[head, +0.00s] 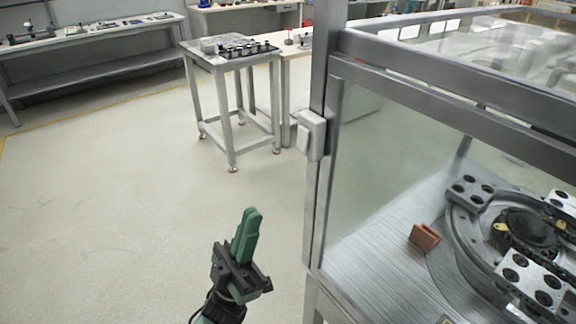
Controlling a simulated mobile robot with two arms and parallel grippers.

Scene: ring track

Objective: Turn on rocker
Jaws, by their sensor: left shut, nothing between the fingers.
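The rocker (303,138) is a pale switch on a light grey box fixed to the metal corner post of the glass-walled machine, near the middle of the head view. Which way it is tipped is too small to tell. My left gripper (251,214) is dark with green fingers. It is shut and empty, points upward, and is below and to the left of the rocker, apart from it. My right gripper is not in view.
The glass enclosure (360,185) fills the right side, with a ring track (462,232) and a small brown block (425,236) inside. A small metal table (205,62) stands behind. The floor (110,220) at left is clear.

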